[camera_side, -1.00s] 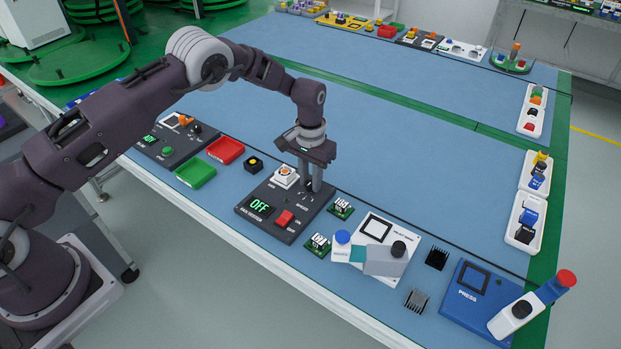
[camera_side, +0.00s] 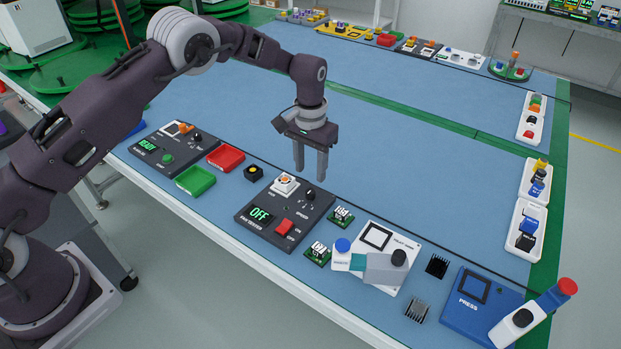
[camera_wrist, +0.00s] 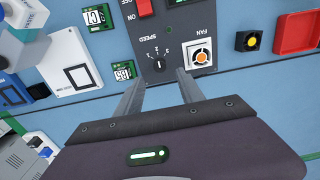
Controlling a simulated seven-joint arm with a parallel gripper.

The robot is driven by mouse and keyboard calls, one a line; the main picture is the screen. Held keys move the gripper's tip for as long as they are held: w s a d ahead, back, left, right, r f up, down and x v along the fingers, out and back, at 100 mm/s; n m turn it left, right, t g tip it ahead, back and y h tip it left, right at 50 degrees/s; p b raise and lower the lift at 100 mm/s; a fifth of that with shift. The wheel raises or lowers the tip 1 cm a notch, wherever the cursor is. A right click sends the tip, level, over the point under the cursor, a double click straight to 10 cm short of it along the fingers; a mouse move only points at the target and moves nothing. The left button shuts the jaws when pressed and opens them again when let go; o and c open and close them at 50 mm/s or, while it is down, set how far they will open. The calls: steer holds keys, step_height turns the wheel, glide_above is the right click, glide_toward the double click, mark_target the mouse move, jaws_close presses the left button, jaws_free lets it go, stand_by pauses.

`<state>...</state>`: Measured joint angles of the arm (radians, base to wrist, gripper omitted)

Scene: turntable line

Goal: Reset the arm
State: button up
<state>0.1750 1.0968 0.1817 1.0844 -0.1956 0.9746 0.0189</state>
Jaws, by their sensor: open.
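My gripper (camera_side: 311,172) is open and empty. In the side view it hangs upright above the blue table, beyond the back edge of the fan tester (camera_side: 275,221), near its speed knob (camera_side: 310,194). In the wrist view the two fingers (camera_wrist: 158,85) point toward the fan tester (camera_wrist: 178,28), with the speed knob (camera_wrist: 159,63) just past their tips and the orange-centred fan (camera_wrist: 201,56) to the right. The tester's display reads OFF in the side view, beside its red switch (camera_side: 283,228).
Small green circuit boards (camera_side: 341,217) lie right of the tester. Red (camera_side: 226,158) and green (camera_side: 195,180) trays sit left. The table's middle is clear.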

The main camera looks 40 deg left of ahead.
steer(key=shift+r, duration=0.2)
steer(key=shift+r, duration=0.35)
steer(key=s+a+r+t, duration=0.2)
steer(key=s+r, duration=0.6)
steer(key=r, duration=0.5)
steer(key=s+a+r+t, duration=0.1)
steer(key=s+r, duration=0.7)
steer(key=r, duration=0.5)
steer(key=s+a+f+t, duration=0.1)
steer(key=s+a+t, duration=0.1)
steer(key=s, duration=2)
steer(key=shift+t, duration=0.3)
